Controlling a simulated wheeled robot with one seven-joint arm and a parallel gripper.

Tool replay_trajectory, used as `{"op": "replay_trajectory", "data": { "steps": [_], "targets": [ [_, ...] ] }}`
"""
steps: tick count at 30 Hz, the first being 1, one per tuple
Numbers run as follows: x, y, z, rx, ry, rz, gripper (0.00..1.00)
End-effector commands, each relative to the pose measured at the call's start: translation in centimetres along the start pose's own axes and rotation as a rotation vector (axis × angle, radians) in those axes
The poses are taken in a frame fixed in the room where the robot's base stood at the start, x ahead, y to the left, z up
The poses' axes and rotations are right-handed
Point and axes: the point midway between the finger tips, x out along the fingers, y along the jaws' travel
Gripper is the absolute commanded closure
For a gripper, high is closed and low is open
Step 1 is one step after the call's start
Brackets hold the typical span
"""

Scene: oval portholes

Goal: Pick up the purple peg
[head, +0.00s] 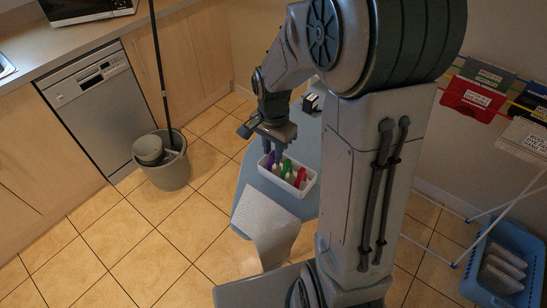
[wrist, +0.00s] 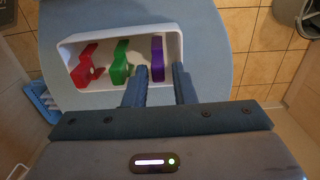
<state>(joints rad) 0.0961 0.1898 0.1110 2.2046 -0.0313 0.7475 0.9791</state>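The purple peg (wrist: 157,57) lies in a white tray (wrist: 68,52), at the tray's right end in the wrist view. It also shows in the head view (head: 270,160), partly behind my gripper (head: 268,146). My gripper (wrist: 162,70) is open, one finger on each side of the purple peg's near end, with nothing held. I cannot tell how far above the tray floor the fingertips are. A green peg (wrist: 120,62) and a red peg (wrist: 85,66) lie in the same tray, to the left of the purple one.
The tray stands on a blue-grey table (head: 246,180). A white chair (head: 265,222) stands at the table's near side. A grey bucket (head: 168,174) with a mop is on the tiled floor. A drying rack and blue basket (head: 507,265) stand at the right.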

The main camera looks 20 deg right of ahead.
Motion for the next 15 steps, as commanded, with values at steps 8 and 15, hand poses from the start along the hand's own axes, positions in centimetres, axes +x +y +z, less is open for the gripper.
{"op": "replay_trajectory", "data": {
  "steps": [8, 15],
  "targets": [
    [3.6, 0.3, 0.2, -0.001, -0.003, 0.003, 0.76],
    [4.2, 0.2, 0.1, -0.001, -0.001, 0.001, 0.76]
  ]
}}
